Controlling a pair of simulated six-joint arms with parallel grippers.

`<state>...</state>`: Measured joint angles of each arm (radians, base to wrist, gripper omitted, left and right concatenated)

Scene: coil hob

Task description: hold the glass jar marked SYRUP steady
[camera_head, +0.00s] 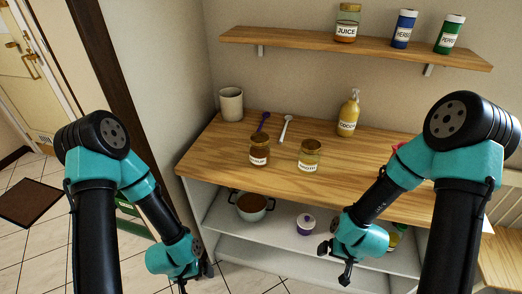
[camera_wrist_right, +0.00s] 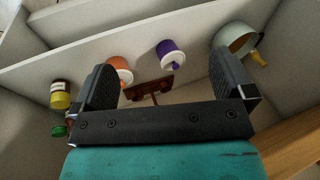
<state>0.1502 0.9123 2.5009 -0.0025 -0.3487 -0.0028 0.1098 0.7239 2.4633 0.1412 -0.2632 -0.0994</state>
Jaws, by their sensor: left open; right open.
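Two small glass jars stand upright on the wooden counter: a left jar with dark brown contents (camera_head: 259,148) and a right jar with amber-yellow contents (camera_head: 310,154). Both have white labels too small to read, so I cannot tell which one is marked SYRUP. My left gripper (camera_head: 196,278) is open and low, in front of the cabinet's left side, well below the jars. My right gripper (camera_head: 335,262) is open and empty in front of the lower shelves, apart from both jars. Its two fingers frame the right wrist view (camera_wrist_right: 165,85).
On the counter (camera_head: 215,152) are a mug (camera_head: 231,104), a purple spoon (camera_head: 263,121), a white spoon (camera_head: 286,128) and a yellow pump bottle (camera_head: 348,114). A wall shelf holds a JUICE jar (camera_head: 346,24) and two shakers.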

